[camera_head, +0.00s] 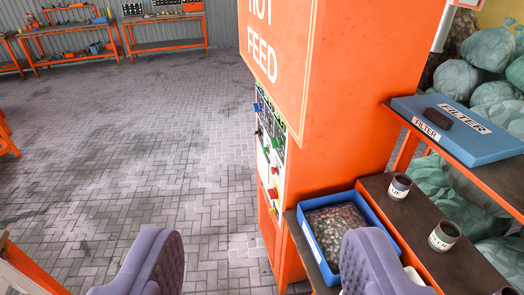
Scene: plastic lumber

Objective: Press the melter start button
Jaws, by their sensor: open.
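A tall orange cabinet (345,100) with a sign ending in "FEED" stands in the middle. A white control panel (268,160) on its left-facing side is seen at a steep slant. It carries small blue, green, red and yellow controls; a green one (276,142) and a red one (273,193) show. I cannot tell which is the melter start button. My gripper (264,245) shows as two purple padded fingers at the bottom, wide apart and empty. The panel is beyond and above the gap between them, not touched.
A blue tray (316,252) of small pieces sits on a dark-topped bench (440,255) by the right finger, with two labelled cups. A blue filter box (465,125) lies on a shelf above. Filled bags are at right. The paved floor (130,140) is clear at left; orange workbenches line the back.

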